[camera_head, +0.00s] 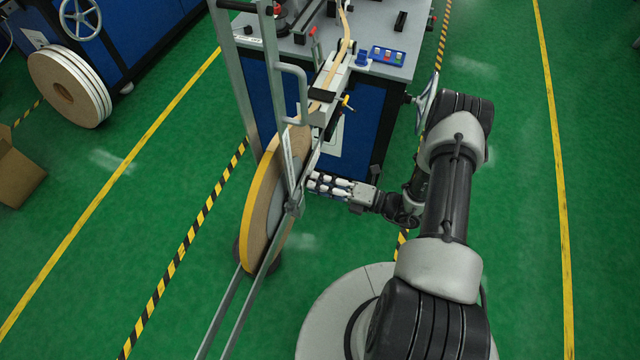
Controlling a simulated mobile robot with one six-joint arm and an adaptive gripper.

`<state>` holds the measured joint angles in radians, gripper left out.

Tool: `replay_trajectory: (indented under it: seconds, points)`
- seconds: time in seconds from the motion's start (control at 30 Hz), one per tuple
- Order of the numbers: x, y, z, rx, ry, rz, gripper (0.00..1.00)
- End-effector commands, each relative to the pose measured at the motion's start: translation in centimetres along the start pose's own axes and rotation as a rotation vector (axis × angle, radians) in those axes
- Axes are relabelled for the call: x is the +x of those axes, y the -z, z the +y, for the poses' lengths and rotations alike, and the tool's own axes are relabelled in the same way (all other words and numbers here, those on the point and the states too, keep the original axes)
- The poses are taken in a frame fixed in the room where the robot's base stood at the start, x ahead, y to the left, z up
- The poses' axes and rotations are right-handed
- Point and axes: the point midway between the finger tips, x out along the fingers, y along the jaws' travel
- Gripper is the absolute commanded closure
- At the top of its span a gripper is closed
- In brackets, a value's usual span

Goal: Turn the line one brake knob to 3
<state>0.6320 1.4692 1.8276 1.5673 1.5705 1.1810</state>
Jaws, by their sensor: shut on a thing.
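The line one tape reel (262,205) stands upright in a grey metal frame, with a yellow outer edge and a tan side. My gripper (314,183) reaches in from the right, level with the middle of the reel, at the frame's near side. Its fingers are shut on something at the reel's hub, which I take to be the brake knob. The knob is hidden by the fingers and the frame bar, and no scale or number can be read.
A handwheel (428,103) sticks out near my arm. Another reel (62,92) leans at the left machine. Green floor right of my arm is clear.

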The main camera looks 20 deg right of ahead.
Motion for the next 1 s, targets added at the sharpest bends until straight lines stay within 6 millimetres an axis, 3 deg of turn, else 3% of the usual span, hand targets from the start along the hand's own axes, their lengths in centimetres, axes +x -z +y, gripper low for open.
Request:
replay_trajectory:
  seconds: [0.4, 0.97, 1.0]
  points:
    - [0.00, 0.09, -0.02, 0.204, 0.001, 0.002, 1.00]
    - [0.00, 0.10, 0.00, 0.237, 0.001, 0.002, 1.00]
    - [0.00, 0.10, 0.00, 0.237, 0.001, 0.002, 0.78]
